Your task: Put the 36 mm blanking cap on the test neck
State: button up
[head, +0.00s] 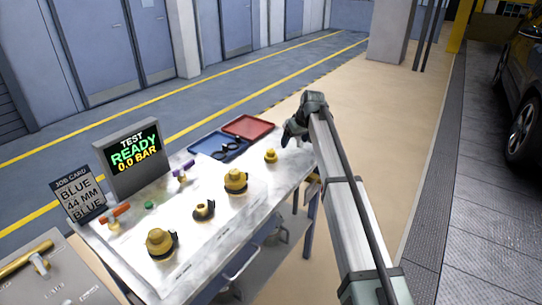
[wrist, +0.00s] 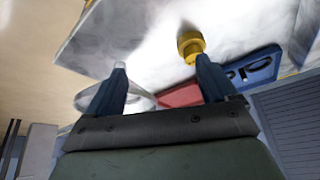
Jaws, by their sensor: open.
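Several yellow fittings stand on the pale table: a large one at the front (head: 160,243), a small one with a dark middle (head: 204,210), a large one further back (head: 236,182) and a small one near the far right (head: 271,155). I cannot read sizes, so which is the 36 mm blanking cap or the test neck is unclear. My gripper (head: 296,130) is above the table's far right end. In the wrist view my gripper (wrist: 160,61) is open and empty, with a yellow fitting (wrist: 190,45) beyond the right fingertip.
A blue tray (head: 206,153) holding dark rings and a red tray (head: 247,127) lie at the back. A test screen (head: 134,158) reads "READY 0.0 BAR". The job card (head: 78,194) reads "BLUE 44 MM BLUE".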

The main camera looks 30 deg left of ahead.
jog(key=n, duration=0.1)
send_near(272, 151)
notch_tip(272, 151, up, 2)
jog(key=d, duration=0.1)
jog(key=x, duration=0.8)
jog(key=shift+s+a+f, duration=0.15)
jog(key=shift+s, duration=0.2)
jog(key=shift+x, duration=2.65)
jog(key=shift+w+a, duration=0.1)
jog(key=shift+w, duration=0.1)
jog(key=shift+c, duration=0.5)
jog(key=c, duration=1)
